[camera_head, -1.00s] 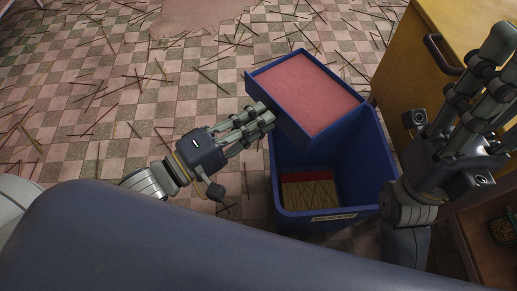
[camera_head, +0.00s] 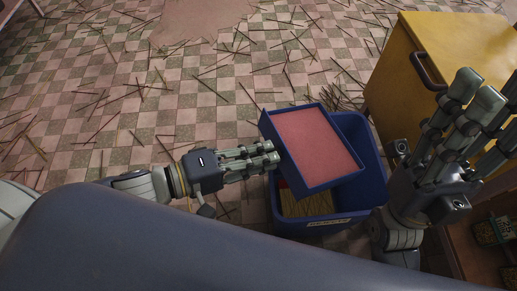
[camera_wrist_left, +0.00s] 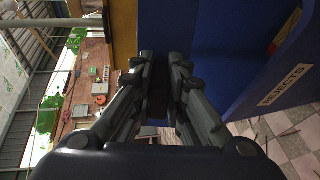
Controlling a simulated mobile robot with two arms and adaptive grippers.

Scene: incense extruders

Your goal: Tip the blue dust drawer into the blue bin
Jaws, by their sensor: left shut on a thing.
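The blue dust drawer (camera_head: 318,146), full of pink dust, is held over the blue bin (camera_head: 370,150) in the head view. It looks close to level, turned a little, its dust still inside. My left gripper (camera_head: 272,158) is shut on the drawer's left side; the left wrist view shows its fingers (camera_wrist_left: 162,85) against the drawer's blue wall (camera_wrist_left: 220,40). The bin stands on the floor below, with thin sticks (camera_head: 305,203) in its bottom, and the drawer hides much of its opening. My right gripper (camera_head: 475,110) is to the right of the bin, its fingers spread and empty.
A yellow cabinet (camera_head: 440,60) with a dark handle (camera_head: 424,72) stands right of the bin. Many thin sticks (camera_head: 215,85) lie scattered over the checkered floor (camera_head: 120,150). The bin's label reading REJECTS (camera_wrist_left: 286,85) shows in the left wrist view.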

